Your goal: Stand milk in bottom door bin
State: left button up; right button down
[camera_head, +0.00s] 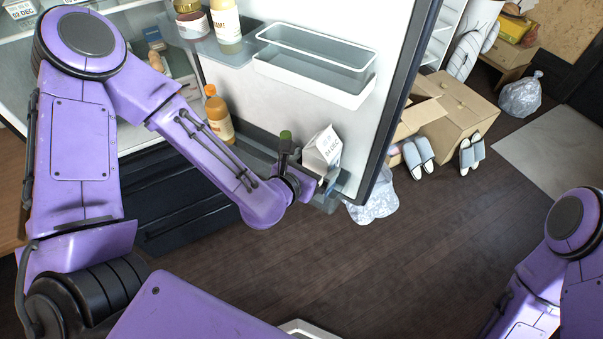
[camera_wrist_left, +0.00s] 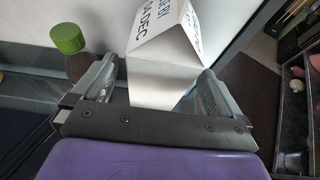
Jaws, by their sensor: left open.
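The milk (camera_head: 321,150) is a white gable-top carton with a date printed on it. It stands at the right end of the bottom door bin (camera_head: 258,146) on the open fridge door. Its lower part is hidden by my wrist, so I cannot tell if its base touches the bin floor. In the left wrist view the milk (camera_wrist_left: 165,75) is between the fingers of my left gripper (camera_head: 303,178). The fingers are open, one on each side of the carton, with narrow gaps. My right arm shows at the lower right, its gripper out of frame.
A green-capped bottle (camera_wrist_left: 68,40) stands just left of the milk. An orange-capped bottle (camera_head: 217,114) is further left in the bin. An empty upper bin (camera_head: 345,90) hangs above. Cardboard boxes (camera_head: 452,108) and slippers (camera_head: 418,157) are on the floor beyond the door.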

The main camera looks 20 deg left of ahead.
pick_arm(q)
jog(key=p+v, duration=0.8)
jog(key=p, duration=0.2)
jog(key=shift+s, duration=0.15)
jog(key=s+a+f+m+g+y, duration=0.3)
jog(key=s+a+f+m+g, duration=0.2)
jog(key=m, duration=0.8)
jog(key=s+a+f+m+g+y, duration=0.2)
jog(key=s+a+f+m+g, duration=0.3)
jog(key=s+a+f+m, duration=0.3)
jog(key=s+f+m, duration=0.3)
jog(key=s+m, duration=0.2)
jog(key=m, duration=0.1)
jog(key=shift+a+f+y, duration=0.15)
jog(key=shift+a+y, duration=0.15)
jog(key=shift+y, duration=0.1)
